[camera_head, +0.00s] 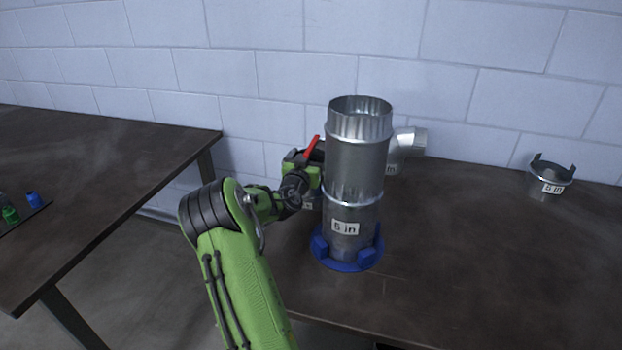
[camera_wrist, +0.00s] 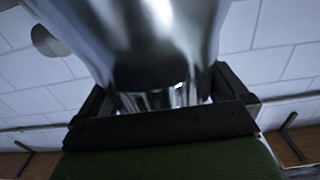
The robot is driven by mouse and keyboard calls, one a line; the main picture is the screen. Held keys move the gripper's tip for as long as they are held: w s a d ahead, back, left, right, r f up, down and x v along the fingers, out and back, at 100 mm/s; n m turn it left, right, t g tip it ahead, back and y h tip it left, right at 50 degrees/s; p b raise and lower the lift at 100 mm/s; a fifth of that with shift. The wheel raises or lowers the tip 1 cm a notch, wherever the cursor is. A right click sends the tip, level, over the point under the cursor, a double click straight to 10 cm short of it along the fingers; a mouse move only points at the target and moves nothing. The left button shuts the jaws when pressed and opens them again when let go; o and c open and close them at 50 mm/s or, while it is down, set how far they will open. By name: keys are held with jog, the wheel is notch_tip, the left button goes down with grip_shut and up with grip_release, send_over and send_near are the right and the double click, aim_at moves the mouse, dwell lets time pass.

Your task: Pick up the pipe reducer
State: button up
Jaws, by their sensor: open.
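A tall shiny stack of round metal duct pieces (camera_head: 358,165) stands upright in a blue base (camera_head: 343,264); its lower part carries a size label. My gripper (camera_head: 305,168) is at the left of the stack, its fingertips partly hidden. In the wrist view, my open gripper (camera_wrist: 162,92) has a shiny, tapering metal piece (camera_wrist: 150,40) very close, between its dark fingers. I cannot tell whether the fingers touch it, or which piece is the pipe reducer.
A metal elbow (camera_head: 412,142) lies behind the stack by the wall. A short labelled metal ring with dark tabs (camera_head: 550,178) stands at the right. The dark table (camera_head: 480,270) is clear in front. Another table (camera_head: 100,180) stands at the left, across a gap.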

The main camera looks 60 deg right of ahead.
jog(key=c, duration=1.3)
jog(key=shift+c, duration=0.2)
jog(key=shift+r, duration=0.15)
